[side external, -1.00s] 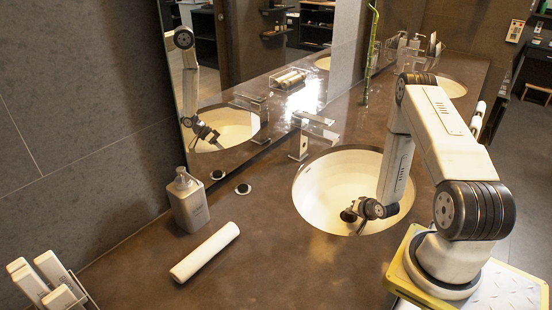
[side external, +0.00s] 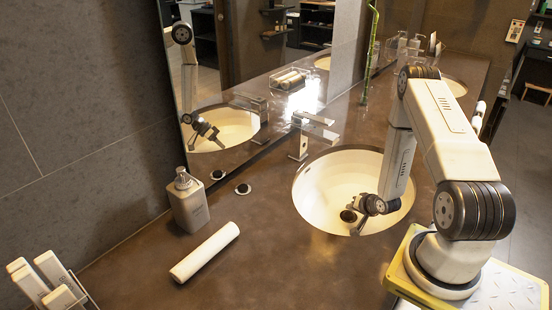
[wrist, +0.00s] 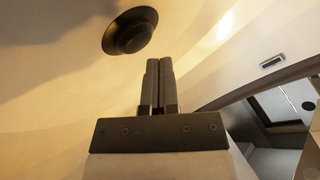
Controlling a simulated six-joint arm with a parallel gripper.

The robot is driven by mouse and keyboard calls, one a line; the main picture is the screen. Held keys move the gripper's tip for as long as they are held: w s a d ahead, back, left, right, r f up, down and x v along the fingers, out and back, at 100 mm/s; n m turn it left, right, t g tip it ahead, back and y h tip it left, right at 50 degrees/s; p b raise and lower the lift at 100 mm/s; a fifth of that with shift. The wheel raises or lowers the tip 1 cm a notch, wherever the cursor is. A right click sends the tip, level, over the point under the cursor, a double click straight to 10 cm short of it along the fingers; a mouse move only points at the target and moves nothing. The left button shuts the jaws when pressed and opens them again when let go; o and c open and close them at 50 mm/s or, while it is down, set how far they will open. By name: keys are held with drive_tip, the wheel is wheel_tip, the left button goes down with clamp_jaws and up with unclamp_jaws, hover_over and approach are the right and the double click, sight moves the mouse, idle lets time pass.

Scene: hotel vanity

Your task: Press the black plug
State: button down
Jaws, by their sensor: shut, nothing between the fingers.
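The black plug (side external: 347,216) is a dark round disc low in the white basin (side external: 318,183). In the wrist view the plug (wrist: 130,31) is a wide flange with a raised round centre, seated in the pale basin surface. My gripper (side external: 354,205) reaches into the basin, just above and slightly right of the plug in the side view. In the wrist view my gripper (wrist: 159,60) has its two dark fingers together, with nothing between them. The fingertips are below and right of the plug there, with a visible gap.
A chrome faucet (side external: 303,139) stands behind the basin. A soap bottle (side external: 188,203), a rolled white towel (side external: 205,252) and a small black-centred ring (side external: 243,189) are on the brown counter (side external: 270,260). A mirror (side external: 235,90) runs along the wall. The counter's front is clear.

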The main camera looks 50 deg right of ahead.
sight(349, 216)
drive_tip(key=shift+r, duration=2.95)
drive_tip(key=shift+w+r, duration=0.1)
drive_tip(key=w+a+r+n+g+y, duration=0.1)
drive_tip(key=w+a+r+n+g, duration=0.1)
drive_tip(key=w+a+r+n, duration=0.3)
drive_tip(key=w+a+r+n+g+y, duration=0.1)
drive_tip(key=a+r+n, duration=0.1)
drive_tip(key=a+r, duration=0.5)
drive_tip(key=s+a+r+n+g+y, duration=0.1)
drive_tip(key=s+a+r+n, duration=0.2)
drive_tip(key=a, duration=0.5)
drive_tip(key=s+a+r+n+g, duration=0.1)
drive_tip(key=s+a+r+n, duration=0.2)
drive_tip(key=a, duration=0.6)
drive_tip(key=shift+r+n+g+y, duration=0.4)
drive_tip(key=shift+r, duration=0.55)
